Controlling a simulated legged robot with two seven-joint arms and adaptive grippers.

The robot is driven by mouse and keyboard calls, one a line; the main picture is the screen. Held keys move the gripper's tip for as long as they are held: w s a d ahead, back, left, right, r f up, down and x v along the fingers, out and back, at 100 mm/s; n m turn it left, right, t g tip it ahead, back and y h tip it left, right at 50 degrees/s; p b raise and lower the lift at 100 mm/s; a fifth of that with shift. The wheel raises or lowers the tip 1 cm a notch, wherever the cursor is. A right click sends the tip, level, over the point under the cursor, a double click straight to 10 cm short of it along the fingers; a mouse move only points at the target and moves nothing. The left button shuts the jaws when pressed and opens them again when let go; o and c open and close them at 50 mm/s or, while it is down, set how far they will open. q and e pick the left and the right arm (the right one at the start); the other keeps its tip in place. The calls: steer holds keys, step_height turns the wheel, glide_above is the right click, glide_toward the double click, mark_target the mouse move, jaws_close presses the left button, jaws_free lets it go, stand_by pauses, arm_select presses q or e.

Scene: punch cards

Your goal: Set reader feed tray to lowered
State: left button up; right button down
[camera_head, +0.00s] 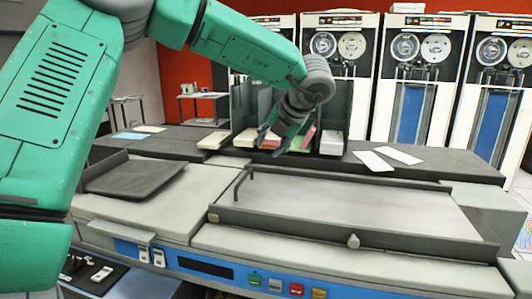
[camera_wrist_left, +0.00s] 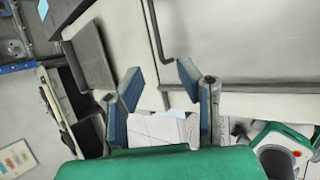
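The card reader (camera_head: 165,205) is a grey-topped machine with a blue front panel. On its left part is a dark tray (camera_head: 140,178) with a raised left wall; in the left wrist view a dark tray (camera_wrist_left: 92,55) shows at upper left. On its right part is a wide grey plate (camera_head: 340,205) in a dark frame, with a bent dark rod at its left end and a small pale knob (camera_head: 353,241) in front. I cannot tell which is the feed tray. My left gripper (camera_head: 285,138) is open and empty above the back of the reader; its fingers (camera_wrist_left: 160,82) stand apart. My right gripper is not in view.
Behind the reader, a dark counter holds a card rack (camera_head: 340,115) with coloured card stacks, and loose white cards (camera_head: 373,160). Tape cabinets (camera_head: 410,80) stand against the back wall. Coloured buttons (camera_head: 297,289) line the front panel. The reader's top has free room.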

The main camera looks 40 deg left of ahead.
arm_select(q)
steer(key=v, duration=0.8)
steer(key=shift+d+r, duration=0.2)
steer(key=shift+a, duration=0.1)
